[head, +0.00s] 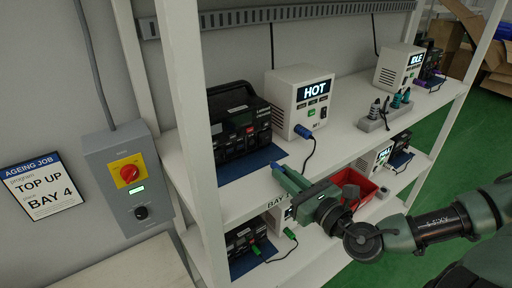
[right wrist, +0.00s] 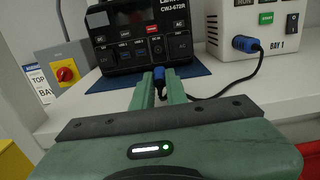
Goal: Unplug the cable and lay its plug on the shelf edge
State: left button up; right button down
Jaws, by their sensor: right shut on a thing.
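My right gripper (head: 278,173) is at the front of the upper shelf (head: 236,205), before the black power station (head: 240,125). In the right wrist view its fingers are shut on a dark blue plug (right wrist: 159,76), which points toward the station's front panel (right wrist: 140,45). I cannot tell for certain whether the plug touches a socket. The black cable (head: 308,156) curves over the shelf to a blue connector (head: 303,131) on the white "HOT" charger (head: 299,98). My left gripper is not in view.
A blue mat (head: 262,160) lies under the station. A grey strip with several upright plugs (head: 380,115) stands to the right, near the "IDLE" unit (head: 400,66). A red bin (head: 352,184) sits on the shelf below. A white post (head: 186,100) stands left of the station.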

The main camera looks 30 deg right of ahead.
jog(key=shift+f+b, duration=0.6)
jog(key=shift+f, duration=0.4)
jog(key=c, duration=1.3)
grip_release()
jog(key=shift+c, duration=0.2)
